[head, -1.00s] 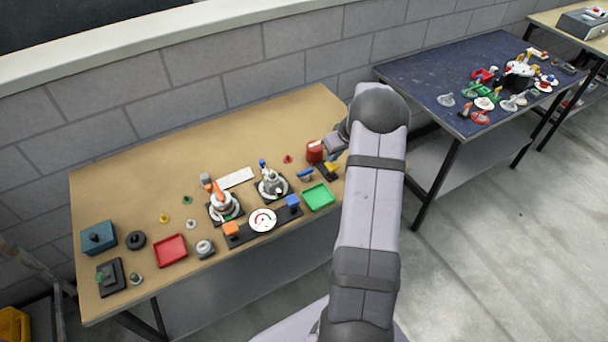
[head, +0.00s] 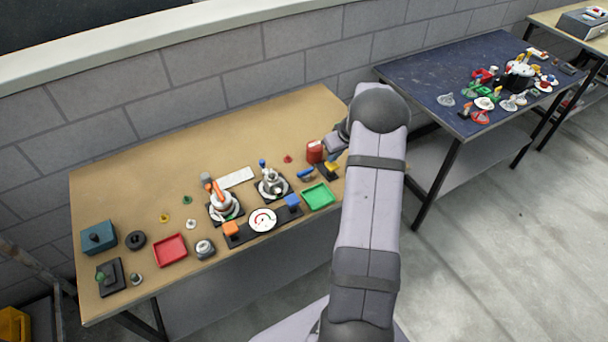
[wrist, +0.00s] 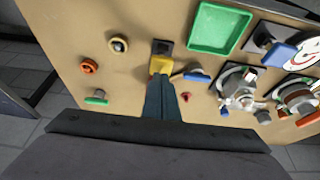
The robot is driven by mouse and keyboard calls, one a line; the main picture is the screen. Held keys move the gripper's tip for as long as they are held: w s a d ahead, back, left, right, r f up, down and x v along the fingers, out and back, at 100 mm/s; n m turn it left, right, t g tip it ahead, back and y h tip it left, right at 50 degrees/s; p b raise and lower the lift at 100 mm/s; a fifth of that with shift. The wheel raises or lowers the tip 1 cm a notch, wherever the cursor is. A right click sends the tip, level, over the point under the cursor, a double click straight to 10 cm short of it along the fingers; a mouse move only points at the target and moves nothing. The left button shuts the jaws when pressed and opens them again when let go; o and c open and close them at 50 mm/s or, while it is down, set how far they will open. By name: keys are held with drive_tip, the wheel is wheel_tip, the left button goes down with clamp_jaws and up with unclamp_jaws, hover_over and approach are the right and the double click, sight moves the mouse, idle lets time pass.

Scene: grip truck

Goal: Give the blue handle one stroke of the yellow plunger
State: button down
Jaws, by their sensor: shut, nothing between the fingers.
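The yellow plunger (wrist: 161,64) stands on a black base (wrist: 162,46) in the wrist view, straight ahead of my fingertips. It also shows in the head view (head: 331,165), partly hidden by my arm. My gripper (wrist: 160,82) is shut and empty, its tips at the near edge of the yellow part; I cannot tell whether they touch. The blue handle (wrist: 197,76) lies on the table just right of the plunger in the wrist view, apart from my fingers. In the head view the blue handle (head: 305,175) lies left of the plunger.
A green tray (wrist: 219,28) lies beyond the plunger. A red canister (head: 314,151) stands close by in the head view. A small red knob (wrist: 185,97) is right of my fingers. Orange (wrist: 88,66) and green (wrist: 97,98) pieces lie left, with bare table between.

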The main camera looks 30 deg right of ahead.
sight(332, 164)
drive_tip(key=shift+f, duration=0.25)
drive_tip(key=shift+f+b, duration=1.5)
drive_tip(key=shift+b, duration=0.25)
drive_tip(key=shift+r, duration=0.25)
drive_tip(key=shift+r+p, duration=0.7)
drive_tip(key=shift+r, duration=0.75)
drive_tip(key=shift+r, duration=0.15)
drive_tip(key=shift+r+p, duration=1.35)
drive_tip(key=shift+r, duration=1.05)
